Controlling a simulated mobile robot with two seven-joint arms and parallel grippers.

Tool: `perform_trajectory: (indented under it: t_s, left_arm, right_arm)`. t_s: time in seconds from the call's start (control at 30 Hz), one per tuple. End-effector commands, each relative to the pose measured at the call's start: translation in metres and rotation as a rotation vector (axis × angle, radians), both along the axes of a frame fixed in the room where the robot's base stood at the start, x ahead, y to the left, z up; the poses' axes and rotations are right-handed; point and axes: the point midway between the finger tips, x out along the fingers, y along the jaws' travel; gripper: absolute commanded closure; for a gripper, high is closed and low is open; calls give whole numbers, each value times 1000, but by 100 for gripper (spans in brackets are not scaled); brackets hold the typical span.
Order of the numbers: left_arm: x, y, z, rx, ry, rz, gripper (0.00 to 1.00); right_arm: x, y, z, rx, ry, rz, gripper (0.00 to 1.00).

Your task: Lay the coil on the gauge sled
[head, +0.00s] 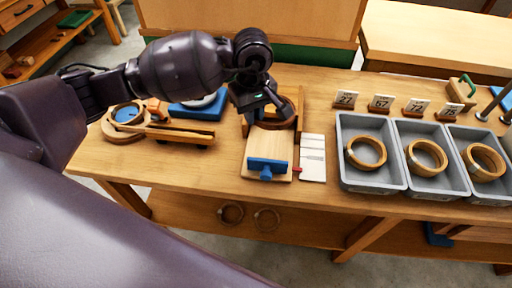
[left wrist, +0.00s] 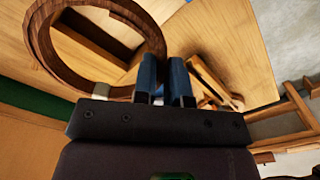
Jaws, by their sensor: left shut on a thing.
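My left gripper (head: 260,102) is shut on a brown wooden coil (head: 283,122), holding it by its rim at the far end of the gauge sled. In the left wrist view the coil (left wrist: 48,45) is a large ring to the left of the blue fingertips (left wrist: 166,80). The gauge sled (head: 252,146) is a pale wooden board with a blue handle block (head: 267,165) at its near end. The gripper hides part of the coil, and I cannot tell whether the coil touches the sled. My right gripper is not in view.
Three grey trays (head: 345,178) on the right hold wooden coils, with number cards (head: 381,103) behind them. A white scale strip (head: 312,158) lies beside the sled. A wooden fixture (head: 170,133) and a blue device (head: 200,108) stand to the left.

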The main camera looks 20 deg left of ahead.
Motion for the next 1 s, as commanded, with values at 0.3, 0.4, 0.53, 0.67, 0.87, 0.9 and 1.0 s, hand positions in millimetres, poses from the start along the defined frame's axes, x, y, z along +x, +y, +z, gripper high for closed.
perform_trajectory:
  t_s: [0.3, 0.4, 0.53, 0.67, 0.87, 0.9, 1.0]
  left_arm:
    - [-1, 0, -71, -1, 6, 2, 100]
    - [0, -1, -85, -1, 3, 1, 100]
    - [0, 0, -94, 0, 0, 1, 100]
    - [0, 0, -99, -1, 0, 1, 100]
    - [-1, -1, -126, -2, 4, 2, 100]
    - [0, 0, -131, -1, 3, 2, 100]
    - [0, -1, -139, -1, 2, 1, 100]
  right_arm:
    - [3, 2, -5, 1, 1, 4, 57]
    - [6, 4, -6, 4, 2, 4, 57]
    - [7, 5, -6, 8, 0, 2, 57]
    - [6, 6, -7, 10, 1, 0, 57]
    - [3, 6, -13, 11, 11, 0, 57]
    - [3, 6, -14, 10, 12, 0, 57]
    - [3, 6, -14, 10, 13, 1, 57]
